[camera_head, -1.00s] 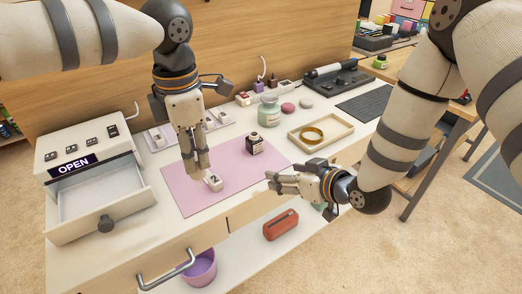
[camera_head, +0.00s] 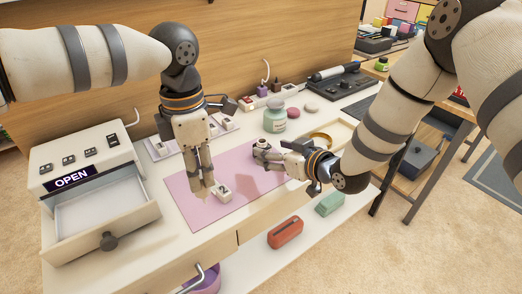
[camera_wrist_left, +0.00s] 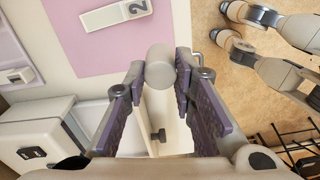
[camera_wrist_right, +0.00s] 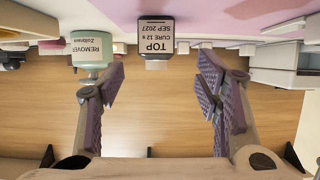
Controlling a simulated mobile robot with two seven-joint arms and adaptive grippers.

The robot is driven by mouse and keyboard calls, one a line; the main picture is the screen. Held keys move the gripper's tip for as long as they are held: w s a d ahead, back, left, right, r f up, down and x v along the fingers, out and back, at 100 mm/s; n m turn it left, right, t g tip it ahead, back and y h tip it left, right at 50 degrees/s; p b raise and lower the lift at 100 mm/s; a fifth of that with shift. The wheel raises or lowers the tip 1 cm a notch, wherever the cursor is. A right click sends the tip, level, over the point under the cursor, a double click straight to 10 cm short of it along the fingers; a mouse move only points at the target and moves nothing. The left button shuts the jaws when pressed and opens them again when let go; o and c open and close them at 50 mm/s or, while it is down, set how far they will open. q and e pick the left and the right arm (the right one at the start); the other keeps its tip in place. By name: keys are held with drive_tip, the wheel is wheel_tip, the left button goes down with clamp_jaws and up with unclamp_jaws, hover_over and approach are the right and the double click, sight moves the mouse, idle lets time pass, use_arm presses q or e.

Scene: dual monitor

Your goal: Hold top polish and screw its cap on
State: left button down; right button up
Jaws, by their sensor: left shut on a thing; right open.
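The top polish is a dark bottle with a label reading TOP (camera_wrist_right: 155,35). It shows inverted in the right wrist view, with a pale neck and no cap on it. In the head view it is hidden behind my right gripper (camera_head: 262,150). That gripper is open, and its fingers (camera_wrist_right: 168,85) are spread with the bottle beyond their tips, apart from them. My left gripper (camera_head: 207,190) points down over the front of the pink mat (camera_head: 190,205). It is shut on a grey cylindrical cap (camera_wrist_left: 160,70), seen between its fingertips.
A white block numbered 2 (camera_head: 221,191) lies on the mat near my left gripper. A green REMOVER bottle (camera_head: 274,119) stands behind my right gripper, and a tray with a gold ring (camera_head: 320,138) lies beside it. The open drawer (camera_head: 105,205) is at left.

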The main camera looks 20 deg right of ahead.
sight(266, 147)
use_arm(q)
drive_tip(key=shift+f, duration=0.45)
use_arm(e)
drive_tip(key=shift+w+a+f, duration=0.15)
drive_tip(key=shift+w+f, duration=0.2)
drive_tip(key=shift+w, duration=0.1)
use_arm(q)
drive_tip(key=shift+r, duration=0.15)
use_arm(e)
drive_tip(key=shift+w+a+r, duration=0.1)
drive_tip(key=shift+w+r, duration=0.05)
drive_tip(key=shift+r, duration=0.05)
use_arm(q)
wheel_tip(266, 147, down, 3)
drive_tip(key=shift+s+f+g+b, duration=0.1)
drive_tip(key=shift+g+b, duration=0.2)
drive_tip(key=shift+b, duration=0.25)
use_arm(e)
drive_tip(key=x, duration=0.5)
drive_tip(key=shift+d+f, duration=0.25)
drive_tip(key=shift+f, duration=0.05)
drive_tip(key=shift+w+a, duration=0.1)
drive_tip(key=shift+r, duration=0.2)
drive_tip(key=c, duration=1.3)
